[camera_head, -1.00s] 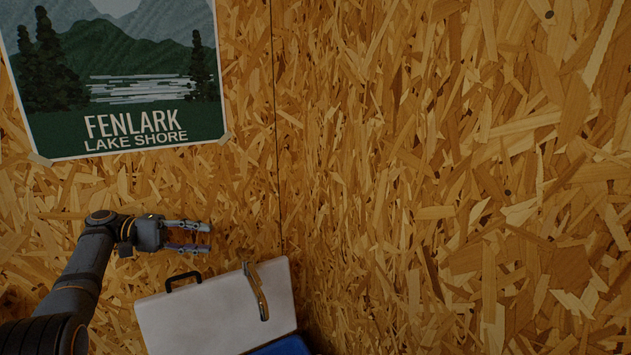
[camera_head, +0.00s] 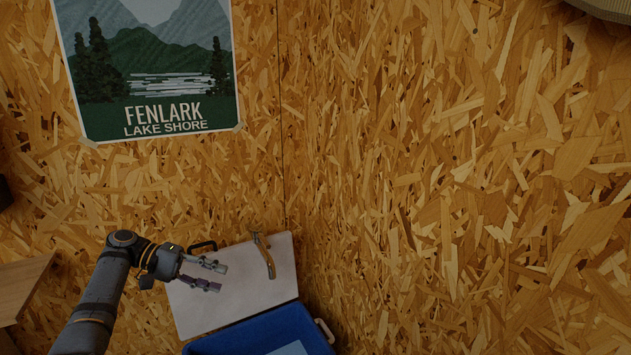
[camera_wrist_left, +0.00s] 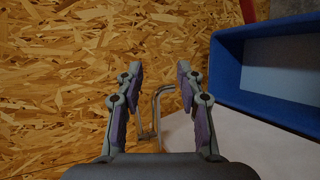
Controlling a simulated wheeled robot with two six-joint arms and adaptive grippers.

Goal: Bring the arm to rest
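My right gripper is in neither view.
A wooden surface (camera_head: 18,285) is at far left. A poster (camera_head: 150,75) hangs on the chipboard wall.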

